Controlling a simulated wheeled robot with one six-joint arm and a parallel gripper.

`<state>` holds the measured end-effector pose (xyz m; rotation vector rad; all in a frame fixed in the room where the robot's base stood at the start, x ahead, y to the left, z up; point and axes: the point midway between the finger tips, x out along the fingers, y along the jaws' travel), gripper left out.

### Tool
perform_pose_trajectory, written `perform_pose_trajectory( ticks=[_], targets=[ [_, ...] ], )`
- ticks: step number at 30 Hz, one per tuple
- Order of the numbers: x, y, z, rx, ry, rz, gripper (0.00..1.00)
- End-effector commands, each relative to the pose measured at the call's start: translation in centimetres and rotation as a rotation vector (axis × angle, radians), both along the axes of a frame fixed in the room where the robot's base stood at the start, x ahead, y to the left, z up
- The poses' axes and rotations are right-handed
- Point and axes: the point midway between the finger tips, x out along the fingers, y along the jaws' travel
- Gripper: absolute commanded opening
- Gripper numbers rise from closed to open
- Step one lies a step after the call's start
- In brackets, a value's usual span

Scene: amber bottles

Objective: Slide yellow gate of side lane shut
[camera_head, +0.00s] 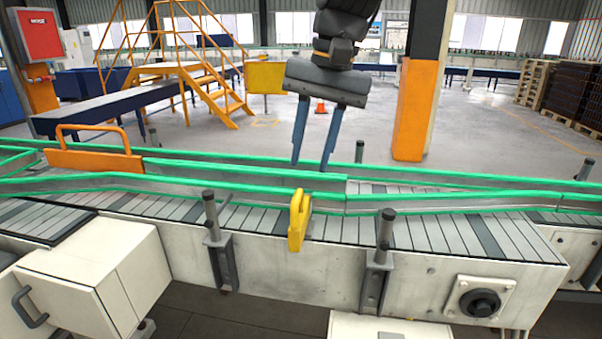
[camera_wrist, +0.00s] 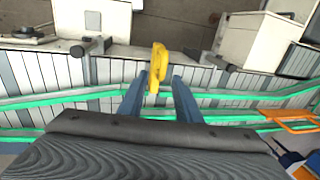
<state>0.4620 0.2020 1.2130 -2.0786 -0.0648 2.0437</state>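The yellow gate (camera_head: 299,220) shows as a narrow upright yellow piece with a handle-like loop, at the near green-edged rail of the conveyor. In the wrist view the yellow gate (camera_wrist: 158,66) appears between and just beyond my fingertips. My gripper (camera_head: 312,168) points down above the lane, behind the gate as the head view sees it. Its two blue fingers are apart with nothing between them. In the wrist view my gripper (camera_wrist: 160,80) is also open. I see no contact with the gate. How far the gate slides is not visible.
An orange gate with a handle (camera_head: 95,158) stands across the lane at the left. Green-edged rails (camera_head: 420,202) run along the slatted conveyor (camera_head: 455,235). Dark posts (camera_head: 384,235) stand on brackets along the near side. An orange-wrapped column (camera_head: 415,110) rises behind.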

Motion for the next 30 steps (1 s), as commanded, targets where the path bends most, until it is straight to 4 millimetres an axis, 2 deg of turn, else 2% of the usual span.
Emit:
perform_pose_trajectory(
  ticks=[2, 5, 12, 18, 29, 30],
  targets=[
    [-0.2, 0.5, 0.4, 0.004, 0.005, 0.002, 0.31],
    [-0.2, 0.8, -0.3, 0.005, 0.008, 0.001, 0.31],
    [-0.2, 1.5, -4.0, 0.004, 0.009, 0.002, 0.31],
    [-0.1, 1.9, -6.2, 0.005, 0.008, 0.0, 0.31],
    [0.0, 2.0, -6.9, 0.005, 0.005, 0.0, 0.31],
    [0.0, 2.0, -6.9, 0.005, 0.005, 0.0, 0.28]
  ],
)
